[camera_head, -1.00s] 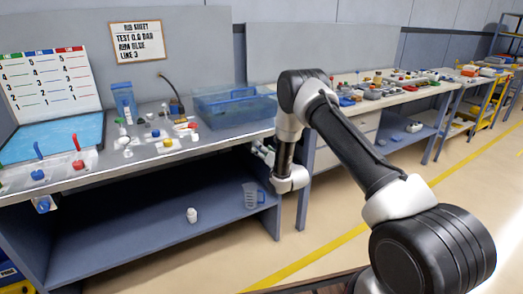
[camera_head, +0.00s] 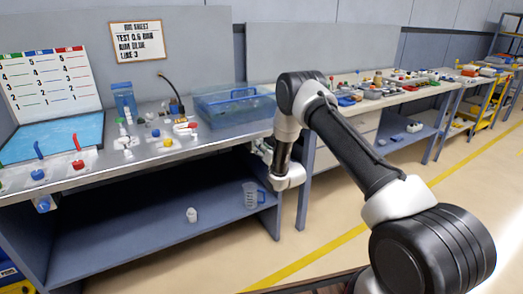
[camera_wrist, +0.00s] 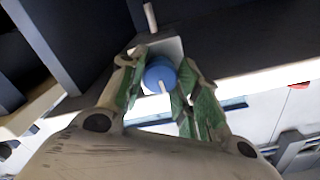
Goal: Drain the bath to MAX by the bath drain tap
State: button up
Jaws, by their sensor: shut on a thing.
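The bath (camera_head: 222,112) is a clear blue tank on the right end of the bench top. In the wrist view, a round blue knob (camera_wrist: 158,78) with a white pointer mark sits on a pale block and looks like the bath drain tap. My gripper (camera_wrist: 160,70) is shut on this knob, a green-padded finger on each side. In the head view my gripper (camera_head: 261,148) is at the bench's front edge, below the bath, and the tap is hidden there. The bath's level and any MAX mark are too small to read.
A measuring jug (camera_head: 251,195) and a small white bottle (camera_head: 191,214) stand on the lower shelf (camera_head: 130,232). Several valves and fittings crowd the bench top (camera_head: 225,137). Another blue knob (camera_head: 43,204) hangs at the bench's left front. The floor in front is clear.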

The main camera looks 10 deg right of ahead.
jog(key=shift+n, duration=2.7)
jog(key=o, duration=1)
jog(key=shift+o, duration=0.2)
jog(key=v, duration=1.2)
